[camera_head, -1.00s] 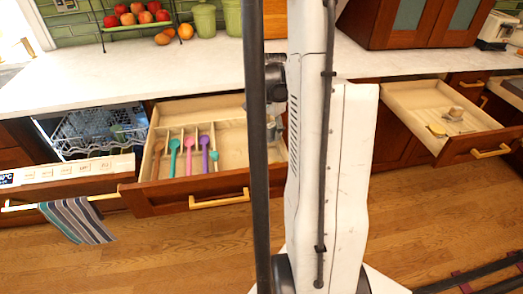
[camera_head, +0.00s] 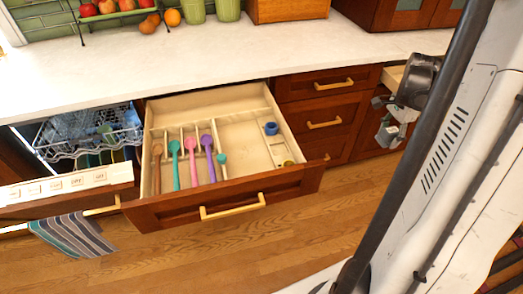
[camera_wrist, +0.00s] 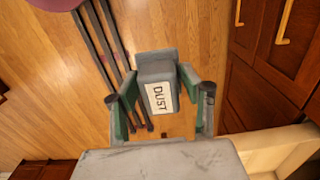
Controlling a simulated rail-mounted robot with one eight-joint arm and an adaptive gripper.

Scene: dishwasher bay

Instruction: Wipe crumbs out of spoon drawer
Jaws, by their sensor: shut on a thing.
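The open spoon drawer (camera_head: 225,135) shows in the head view. Its left slots hold a wooden spoon (camera_head: 157,165) and teal (camera_head: 175,165), pink (camera_head: 191,160) and purple (camera_head: 208,158) spoons, with a smaller teal one (camera_head: 221,160) beside them. Crumbs are too small to make out. My gripper (camera_wrist: 158,92) is shut on a grey block labelled DUST (camera_wrist: 158,70), held between its fingers above the floor in the wrist view. In the head view my gripper (camera_head: 388,132) is right of the spoon drawer, apart from it, partly hidden by my arm.
A blue item (camera_head: 271,128) and a yellow one (camera_head: 288,162) lie at the spoon drawer's right side. The open dishwasher (camera_head: 90,140) with a striped towel (camera_head: 72,230) is at left. Another drawer (camera_head: 394,76) at right is mostly hidden. A dark-legged stool-like thing (camera_wrist: 105,50) stands nearby.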

